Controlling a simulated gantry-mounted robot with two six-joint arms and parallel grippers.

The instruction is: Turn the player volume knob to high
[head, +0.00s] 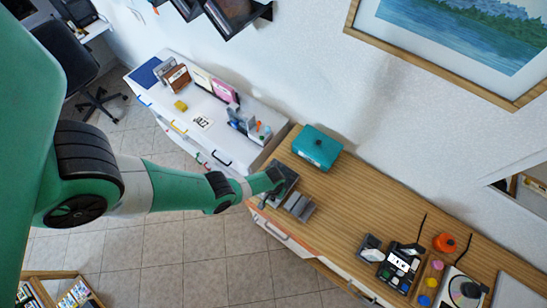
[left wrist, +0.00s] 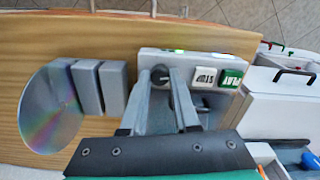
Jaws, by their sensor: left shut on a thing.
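The player is a grey box on the wooden cabinet top. In the left wrist view the player (left wrist: 205,62) shows a white STOP button (left wrist: 204,77) and a green PLAY button (left wrist: 231,78). The dark round volume knob (left wrist: 160,75) is on its top, between my fingertips. My left gripper (left wrist: 165,80) is shut on the knob from above. In the head view my left gripper (head: 274,179) is over the player (head: 288,172), and my arm hides part of it. The knob's setting cannot be read. My right gripper is not in view.
Two grey blocks (left wrist: 100,87) and a shiny disc (left wrist: 48,108) lie beside the player. A teal box (head: 318,146) stands behind it. A white drawer cabinet (head: 185,90) adjoins at the left. Several small devices stand at the right end, with bare wood between.

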